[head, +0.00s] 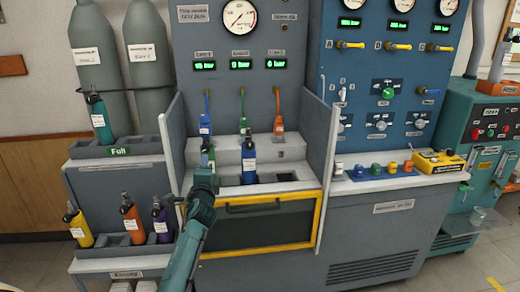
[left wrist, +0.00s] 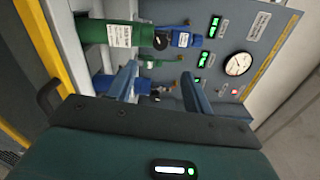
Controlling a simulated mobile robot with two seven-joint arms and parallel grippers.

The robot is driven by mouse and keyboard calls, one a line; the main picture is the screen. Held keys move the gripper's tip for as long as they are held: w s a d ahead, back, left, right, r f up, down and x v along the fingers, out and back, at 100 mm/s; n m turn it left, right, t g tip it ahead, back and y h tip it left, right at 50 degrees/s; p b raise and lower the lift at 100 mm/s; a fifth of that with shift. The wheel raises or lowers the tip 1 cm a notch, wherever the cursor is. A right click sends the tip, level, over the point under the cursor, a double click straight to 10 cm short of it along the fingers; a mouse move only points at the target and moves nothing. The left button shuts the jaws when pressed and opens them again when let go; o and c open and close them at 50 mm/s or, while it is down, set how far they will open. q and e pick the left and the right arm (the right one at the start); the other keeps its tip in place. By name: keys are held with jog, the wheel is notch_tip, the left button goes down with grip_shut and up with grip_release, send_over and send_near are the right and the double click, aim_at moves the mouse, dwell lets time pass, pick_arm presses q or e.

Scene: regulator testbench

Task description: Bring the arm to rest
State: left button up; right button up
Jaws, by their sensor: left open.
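My left arm comes in from the bottom of the head view, and its gripper (head: 206,172) is in front of the grey bench, at the left end of its slot tray (head: 268,189). In the left wrist view its two fingers (left wrist: 160,78) are apart with nothing between them. A green bottle (left wrist: 106,33) with a white label and dark top stands just beyond the fingers; in the head view the gripper partly hides it (head: 208,152). A blue bottle (head: 249,168) stands upright in the tray to the right. My right gripper is not in view.
Blue (head: 205,124), green and orange (head: 278,125) connectors hang at the bench back. A side panel (head: 328,160) stands at right. At left, a "Full" rack (head: 150,147) holds a teal bottle; the lower "Empty" rack (head: 110,258) holds yellow, orange and purple ones. A yellow-framed drawer (head: 258,231) is below.

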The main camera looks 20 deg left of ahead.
pick_arm(q)
jog(key=s+d+f+n+g+h+p, duration=0.3)
jog(key=s+d+f+h, duration=0.4)
jog(key=s+d+f, duration=0.85)
jog(key=s+d+f+n+g+h, duration=0.1)
jog(key=s+d+n+h, duration=0.1)
jog(key=s+d, duration=0.4)
jog(key=s+d+f+n+g+h+p, duration=0.1)
jog(key=s+d+n+h, duration=0.2)
jog(key=s, duration=0.9)
jog(key=d+n, duration=0.2)
jog(key=d, duration=0.1)
jog(key=shift+d+f+p, duration=0.15)
jog(key=shift+d+p, duration=0.15)
jog(key=shift+d, duration=0.1)
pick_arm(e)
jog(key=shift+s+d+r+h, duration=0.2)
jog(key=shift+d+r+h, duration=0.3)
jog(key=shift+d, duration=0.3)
pick_arm(q)
jog(key=shift+s, duration=0.1)
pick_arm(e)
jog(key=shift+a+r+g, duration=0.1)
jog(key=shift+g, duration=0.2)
